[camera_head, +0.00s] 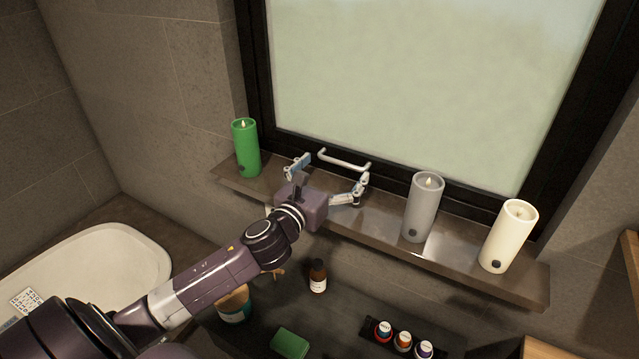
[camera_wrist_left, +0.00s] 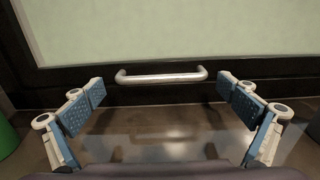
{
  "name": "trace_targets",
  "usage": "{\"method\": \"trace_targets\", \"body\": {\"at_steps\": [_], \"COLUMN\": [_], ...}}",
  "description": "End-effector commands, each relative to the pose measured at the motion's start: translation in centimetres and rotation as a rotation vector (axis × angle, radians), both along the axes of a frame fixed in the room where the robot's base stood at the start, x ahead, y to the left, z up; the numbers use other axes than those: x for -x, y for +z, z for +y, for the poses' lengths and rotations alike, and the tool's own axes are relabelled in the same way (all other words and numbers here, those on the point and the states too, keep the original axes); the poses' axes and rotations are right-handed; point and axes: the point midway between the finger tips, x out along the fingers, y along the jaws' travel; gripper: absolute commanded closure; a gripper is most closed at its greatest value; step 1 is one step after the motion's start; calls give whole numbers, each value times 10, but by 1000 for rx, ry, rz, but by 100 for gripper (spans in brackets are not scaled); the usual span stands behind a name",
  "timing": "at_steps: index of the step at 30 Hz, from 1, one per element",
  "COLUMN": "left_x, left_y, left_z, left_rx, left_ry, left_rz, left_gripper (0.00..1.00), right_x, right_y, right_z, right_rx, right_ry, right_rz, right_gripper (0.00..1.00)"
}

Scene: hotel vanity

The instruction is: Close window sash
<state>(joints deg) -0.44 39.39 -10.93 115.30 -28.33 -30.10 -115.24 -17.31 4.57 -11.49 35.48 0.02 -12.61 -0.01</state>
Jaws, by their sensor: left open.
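The window sash is a black frame (camera_head: 405,184) around a pale frosted pane (camera_head: 420,80). A silver bar handle (camera_head: 344,163) is fixed on its bottom rail. The handle also shows in the left wrist view (camera_wrist_left: 161,77), level and centred. My left gripper (camera_head: 330,180) is open above the sill, just in front of the handle. In the left wrist view its blue-padded fingers (camera_wrist_left: 161,98) stand wide to either side of the handle, with nothing between them touching. I cannot tell from these frames how far the sash stands open. My right gripper is not in view.
On the sill (camera_head: 385,228) stand a green candle (camera_head: 247,150) to the left of my gripper, and a grey candle (camera_head: 422,210) and a cream candle (camera_head: 507,238) to its right. Below are a brown bottle (camera_head: 318,277), a tray of small jars (camera_head: 375,330) and a white basin (camera_head: 120,250).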

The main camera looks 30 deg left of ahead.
Motion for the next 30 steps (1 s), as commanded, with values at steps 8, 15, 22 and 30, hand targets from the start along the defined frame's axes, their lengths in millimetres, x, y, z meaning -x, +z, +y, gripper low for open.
{"method": "trace_targets", "body": {"at_steps": [8,15,22,30], "left_x": [48,83,102,106], "left_y": [-1,0,1,1], "left_z": [-2,-4,-5,-5], "left_rx": [-1,-1,0,0], "left_ry": [-1,0,1,1], "left_rz": [3,2,-1,-2], "left_gripper": [0,0,0,0], "right_x": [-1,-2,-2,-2], "right_y": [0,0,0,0], "right_z": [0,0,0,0], "right_rx": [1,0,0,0], "right_ry": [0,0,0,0], "right_rz": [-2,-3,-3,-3], "right_gripper": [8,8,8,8]}}
